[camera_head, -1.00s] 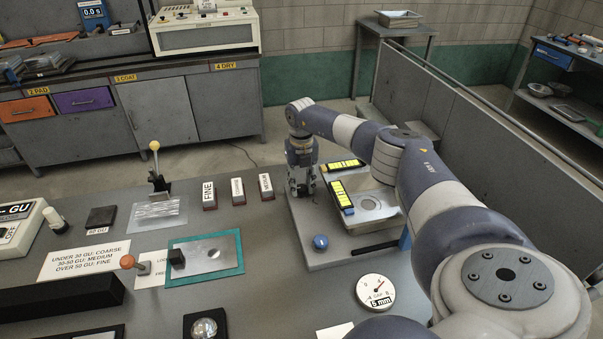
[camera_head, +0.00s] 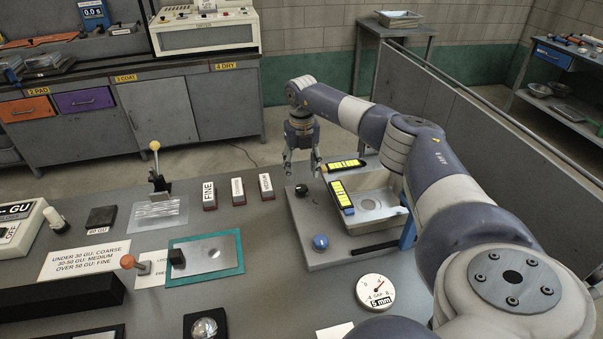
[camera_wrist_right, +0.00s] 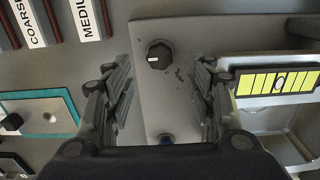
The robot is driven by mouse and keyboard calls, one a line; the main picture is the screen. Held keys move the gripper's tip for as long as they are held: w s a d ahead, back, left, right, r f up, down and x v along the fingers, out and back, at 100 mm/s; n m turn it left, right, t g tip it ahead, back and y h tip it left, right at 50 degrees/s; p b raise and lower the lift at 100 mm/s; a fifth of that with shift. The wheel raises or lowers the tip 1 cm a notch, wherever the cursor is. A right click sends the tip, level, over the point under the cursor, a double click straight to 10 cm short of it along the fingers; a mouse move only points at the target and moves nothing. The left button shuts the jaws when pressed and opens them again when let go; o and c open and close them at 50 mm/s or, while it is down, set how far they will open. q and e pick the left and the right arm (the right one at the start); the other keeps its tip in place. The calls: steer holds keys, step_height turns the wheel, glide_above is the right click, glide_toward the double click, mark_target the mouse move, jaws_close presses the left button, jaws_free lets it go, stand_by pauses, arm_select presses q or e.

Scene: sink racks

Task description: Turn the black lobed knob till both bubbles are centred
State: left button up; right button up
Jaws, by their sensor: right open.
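The black lobed knob (camera_head: 301,189) stands on the grey base plate near its far left corner. It also shows in the right wrist view (camera_wrist_right: 160,57), with a white mark on it. My right gripper (camera_head: 303,170) is open, empty and above the knob, with its fingers apart. Two yellow levels sit by the tray: the rear one (camera_head: 345,165) and the side one (camera_head: 341,196). In the right wrist view the rear level (camera_wrist_right: 262,84) shows a round bubble near its middle. The side level's bubble is too small to judge. My left gripper is out of view.
A blue knob (camera_head: 320,242) stands on the near part of the base plate. A metal tray (camera_head: 385,183) sits on its right. The FINE, COARSE and MEDIUM blocks (camera_head: 209,195) stand to the left. A round dial gauge (camera_head: 375,291) lies in front.

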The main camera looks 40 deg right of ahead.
mark_target(302, 187)
step_height(302, 187, up, 6)
steer(key=shift+r, duration=0.25)
steer(key=shift+f, duration=0.1)
stand_by(0.4)
